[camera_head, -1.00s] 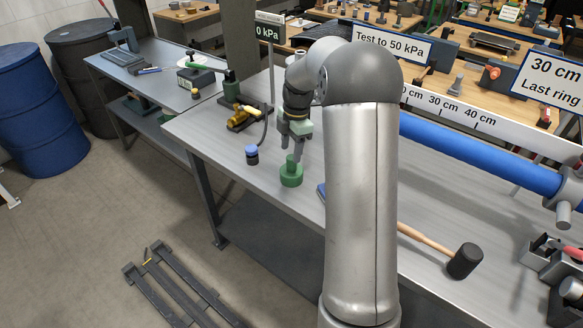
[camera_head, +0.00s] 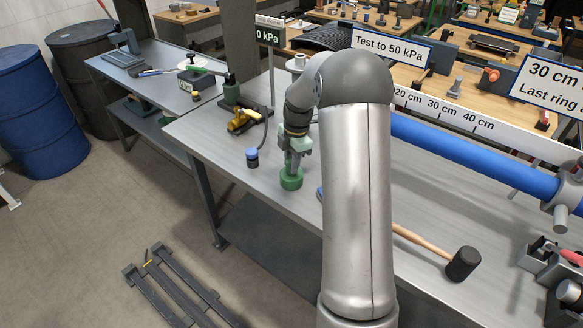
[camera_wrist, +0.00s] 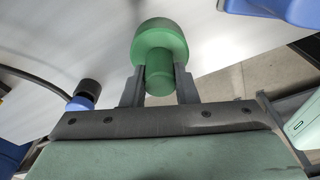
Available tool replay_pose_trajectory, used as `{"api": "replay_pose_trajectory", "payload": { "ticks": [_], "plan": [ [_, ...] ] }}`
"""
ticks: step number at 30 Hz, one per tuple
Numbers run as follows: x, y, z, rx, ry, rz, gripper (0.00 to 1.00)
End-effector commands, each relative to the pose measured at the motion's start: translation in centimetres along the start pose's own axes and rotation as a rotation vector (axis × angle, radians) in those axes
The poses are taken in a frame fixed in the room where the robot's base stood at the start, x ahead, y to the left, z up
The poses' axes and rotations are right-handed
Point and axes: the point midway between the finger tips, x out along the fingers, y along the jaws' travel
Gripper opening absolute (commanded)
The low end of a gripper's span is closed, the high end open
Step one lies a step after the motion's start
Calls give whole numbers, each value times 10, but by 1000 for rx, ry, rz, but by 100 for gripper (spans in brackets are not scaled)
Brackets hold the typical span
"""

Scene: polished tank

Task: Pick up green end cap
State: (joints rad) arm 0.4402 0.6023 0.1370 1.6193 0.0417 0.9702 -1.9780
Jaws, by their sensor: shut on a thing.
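The green end cap (camera_head: 291,180) stands on the grey metal bench near its front edge. It has a wide round base and a narrower stem, seen in the wrist view (camera_wrist: 160,42). My gripper (camera_head: 292,163) is directly above it, pointing down. In the wrist view the two grey fingers (camera_wrist: 159,88) sit on either side of the stem and are shut on it. The base shows beyond the fingertips. I cannot tell whether the base is clear of the bench.
A black-headed mallet (camera_head: 462,264) and a long blue pipe (camera_head: 478,157) are to the right. The bench front edge is close.

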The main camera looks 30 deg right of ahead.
Motion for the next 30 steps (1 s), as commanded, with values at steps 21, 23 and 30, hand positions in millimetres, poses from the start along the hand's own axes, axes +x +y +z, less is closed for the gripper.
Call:
{"api": "replay_pose_trajectory", "payload": {
  "ticks": [21,23,30],
  "plan": [
    [-97,-74,-24,2,-3,3,3],
    [-104,-88,-28,1,-3,4,3],
    [-121,-127,-37,0,-2,2,3]
  ]
}}
